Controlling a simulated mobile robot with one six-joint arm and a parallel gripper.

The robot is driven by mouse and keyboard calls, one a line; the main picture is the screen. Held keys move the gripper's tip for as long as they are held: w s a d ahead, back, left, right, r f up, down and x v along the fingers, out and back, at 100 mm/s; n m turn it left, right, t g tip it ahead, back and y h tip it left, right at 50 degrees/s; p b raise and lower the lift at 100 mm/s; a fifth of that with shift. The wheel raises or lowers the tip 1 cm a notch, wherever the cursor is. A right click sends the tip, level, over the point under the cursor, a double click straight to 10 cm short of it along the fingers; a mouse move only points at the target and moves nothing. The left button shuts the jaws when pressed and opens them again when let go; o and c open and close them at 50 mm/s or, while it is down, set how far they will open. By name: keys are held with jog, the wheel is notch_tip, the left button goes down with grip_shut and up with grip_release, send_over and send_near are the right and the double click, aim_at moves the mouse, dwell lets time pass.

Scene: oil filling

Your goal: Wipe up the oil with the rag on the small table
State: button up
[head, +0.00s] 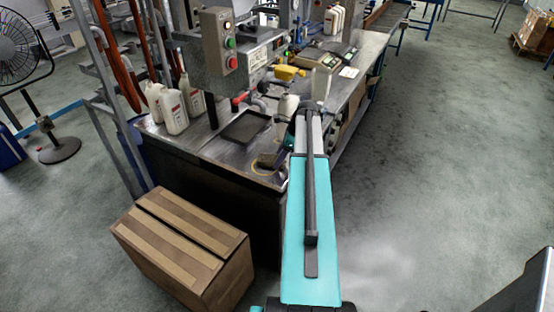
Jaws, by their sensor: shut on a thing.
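My arm reaches forward over the near end of the metal workbench. My gripper (282,150), small and partly hidden by my own wrist, is low over the bench top near its front right corner. It is shut on a dark grey piece that looks like the rag (267,160). The rag is at or just above the bench surface; I cannot tell whether it presses on it. A thin yellowish patch that looks like oil (259,171) shows on the metal around and in front of the rag. Part of the patch is hidden under the rag.
A black shallow tray (245,127) lies behind the rag. White bottles (172,108) stand at the bench's left. A grey control box (217,45) on a post rises above. A closed cardboard box (183,250) stands on the floor before the bench. Open floor (450,150) lies right.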

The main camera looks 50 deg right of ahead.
jog(key=shift+w+d, duration=0.2)
jog(key=shift+d, duration=0.85)
jog(key=shift+a, duration=0.1)
jog(key=shift+s+a+p, duration=0.25)
jog(key=shift+s+a, duration=0.1)
jog(key=shift+a, duration=1)
jog(key=shift+s+a+p, duration=0.25)
jog(key=shift+s+a, duration=0.1)
jog(key=shift+a, duration=1.05)
jog(key=shift+s+a+p, duration=0.25)
jog(key=shift+s+a, duration=0.1)
jog(key=shift+a, duration=1)
jog(key=shift+d, duration=0.1)
jog(key=shift+w+d+p, duration=0.1)
jog(key=shift+d+p, duration=0.65)
jog(key=shift+d, duration=3.55)
jog(key=shift+a, duration=0.15)
